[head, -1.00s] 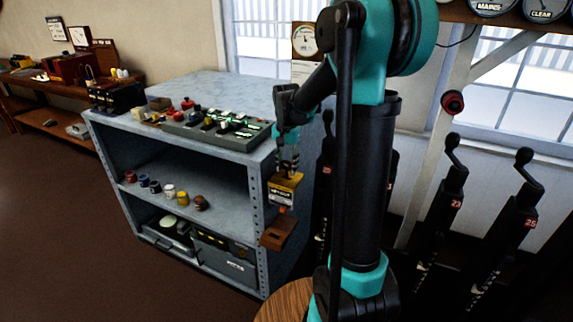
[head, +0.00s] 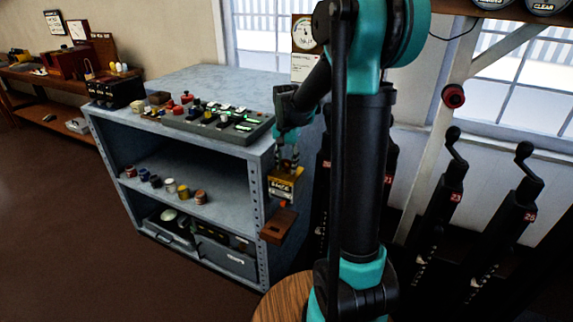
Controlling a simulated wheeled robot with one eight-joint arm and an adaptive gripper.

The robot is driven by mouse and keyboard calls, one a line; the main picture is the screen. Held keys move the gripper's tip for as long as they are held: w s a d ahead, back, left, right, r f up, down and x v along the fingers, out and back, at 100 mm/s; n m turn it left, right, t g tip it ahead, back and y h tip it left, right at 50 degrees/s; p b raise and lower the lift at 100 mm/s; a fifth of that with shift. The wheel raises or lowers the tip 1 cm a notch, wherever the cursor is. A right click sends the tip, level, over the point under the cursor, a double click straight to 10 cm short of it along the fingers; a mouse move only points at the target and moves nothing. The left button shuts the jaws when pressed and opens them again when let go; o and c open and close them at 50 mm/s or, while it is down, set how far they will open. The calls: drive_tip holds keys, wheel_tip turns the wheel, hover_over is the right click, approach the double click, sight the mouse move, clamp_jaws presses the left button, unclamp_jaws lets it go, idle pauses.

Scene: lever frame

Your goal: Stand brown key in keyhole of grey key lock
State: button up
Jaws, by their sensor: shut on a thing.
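My gripper (head: 286,166) points down beside the right front edge of the grey cabinet. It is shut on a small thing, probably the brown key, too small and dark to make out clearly. A yellow and black labelled piece (head: 282,187) shows right below the fingertips; I cannot tell whether it touches the held thing. A brown box (head: 278,226) sits below that at the cabinet's right side. I cannot tell any grey key lock or its keyhole apart for sure.
The grey cabinet (head: 190,85) carries a panel (head: 215,128) with several knobs and lights. Several coloured round pieces (head: 170,186) stand on its middle shelf. Black levers (head: 448,195) with cranks stand at the right. A wooden round top (head: 283,297) is in front. The floor at left is clear.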

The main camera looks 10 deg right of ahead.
drive_tip(key=o, duration=1.2)
drive_tip(key=shift+c, duration=0.2)
drive_tip(key=shift+r, duration=0.1)
drive_tip(key=shift+r, duration=3.45)
wheel_tip(320, 180, up, 12)
